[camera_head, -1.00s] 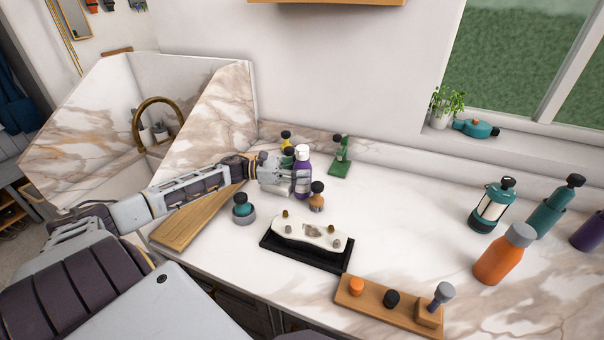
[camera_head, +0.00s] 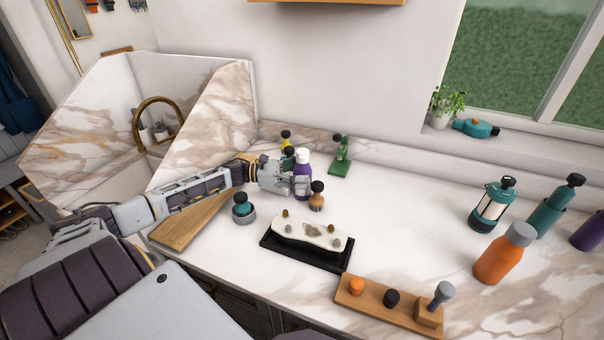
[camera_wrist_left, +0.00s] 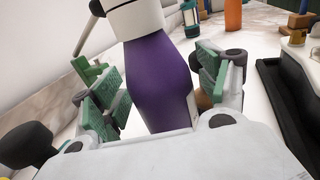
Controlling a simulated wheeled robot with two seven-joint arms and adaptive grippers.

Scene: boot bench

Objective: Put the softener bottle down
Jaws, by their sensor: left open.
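The softener bottle is most likely the purple bottle with a white cap (camera_head: 303,182). It stands upright on the marble counter toward the back. It fills the middle of the left wrist view (camera_wrist_left: 158,80). My left gripper (camera_head: 290,180) is open, with its green-padded fingers on both sides of the bottle. In the left wrist view the gripper (camera_wrist_left: 160,100) shows gaps between the pads and the bottle. The bottle's base is hidden behind the gripper body there. My right gripper is not in view.
An orange-brown dark-topped bottle (camera_head: 317,198) stands close right of the purple bottle. A teal dark-topped item (camera_head: 242,207) is left of it. A black tray (camera_head: 262,243) lies in front, and a green stand (camera_head: 340,168) behind.

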